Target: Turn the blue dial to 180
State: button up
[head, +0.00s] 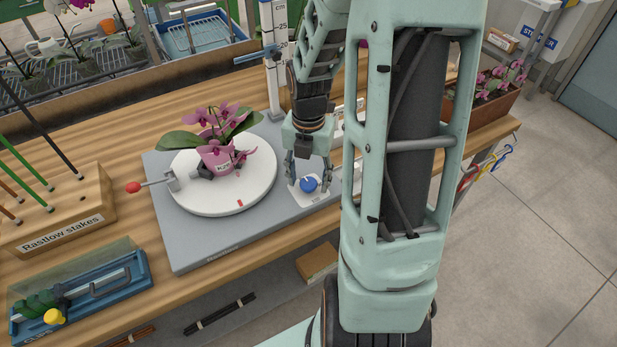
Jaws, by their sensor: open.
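The blue dial (309,184) sits on a small white plate (297,191) at the right front of the grey turntable base (185,235). Its markings are too small to read, so I cannot tell its setting. My gripper (308,181) points down over the dial, open, with one finger at its left and one at its right. I cannot tell whether the fingers touch it. My arm hides part of the base's right side.
A white round turntable (262,185) bears a pink pot (215,158) with an orchid. A red-tipped lever (134,187) sticks out at left. A measuring post (274,60) stands behind my gripper. The stakes block (62,220) and blue clip tray (135,285) lie left.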

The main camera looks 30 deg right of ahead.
jog(key=shift+c, duration=0.5)
jog(key=c, duration=1.1)
jog(key=shift+o, duration=0.2)
